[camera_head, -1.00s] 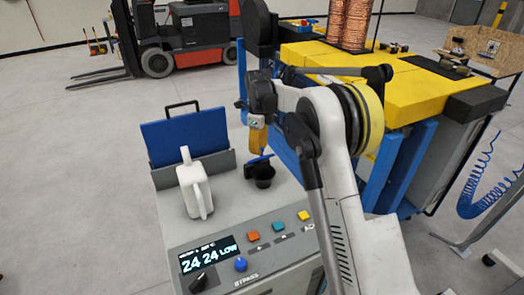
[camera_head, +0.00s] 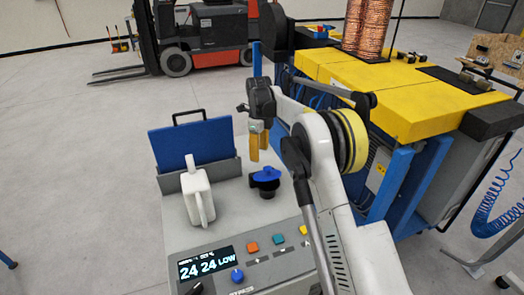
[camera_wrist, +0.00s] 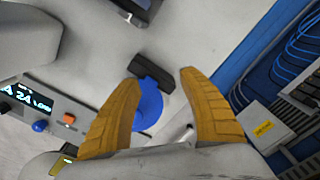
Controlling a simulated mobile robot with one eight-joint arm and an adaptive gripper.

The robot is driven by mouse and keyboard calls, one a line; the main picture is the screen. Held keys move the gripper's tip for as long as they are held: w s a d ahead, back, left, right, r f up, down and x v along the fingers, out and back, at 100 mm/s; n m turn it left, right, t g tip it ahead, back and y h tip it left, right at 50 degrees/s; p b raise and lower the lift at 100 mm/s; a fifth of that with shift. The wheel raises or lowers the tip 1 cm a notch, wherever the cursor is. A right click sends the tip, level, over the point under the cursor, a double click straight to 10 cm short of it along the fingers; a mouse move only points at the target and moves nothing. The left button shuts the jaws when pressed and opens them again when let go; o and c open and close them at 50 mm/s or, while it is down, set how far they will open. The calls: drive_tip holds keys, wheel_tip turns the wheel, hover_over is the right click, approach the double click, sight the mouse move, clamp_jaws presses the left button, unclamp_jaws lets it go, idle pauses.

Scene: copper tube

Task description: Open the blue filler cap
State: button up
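The blue filler cap (camera_head: 267,174) sits over the dark filler neck (camera_head: 267,190) on top of the grey machine (camera_head: 235,215). In the wrist view the blue cap (camera_wrist: 148,106) shows between my fingers, with a black block-like part (camera_wrist: 152,72) beside it. My gripper (camera_head: 258,158) hangs above and slightly left of the cap in the head view, apart from it. Its two orange fingers are spread, and nothing is held between them. The finger on the left partly overlaps the cap's edge in the wrist view (camera_wrist: 155,75).
A white jug (camera_head: 197,197) stands left of the cap, before a blue panel (camera_head: 193,143) with a black handle. The control panel has a lit display (camera_head: 206,263), coloured buttons and knobs. A yellow-topped bench (camera_head: 400,90) with blue legs stands close behind my arm.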

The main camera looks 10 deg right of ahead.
wheel_tip(320, 180, up, 12)
drive_tip(key=shift+w+a, duration=0.15)
drive_tip(key=shift+a, duration=0.05)
idle(0.4)
drive_tip(key=shift+f, duration=0.1)
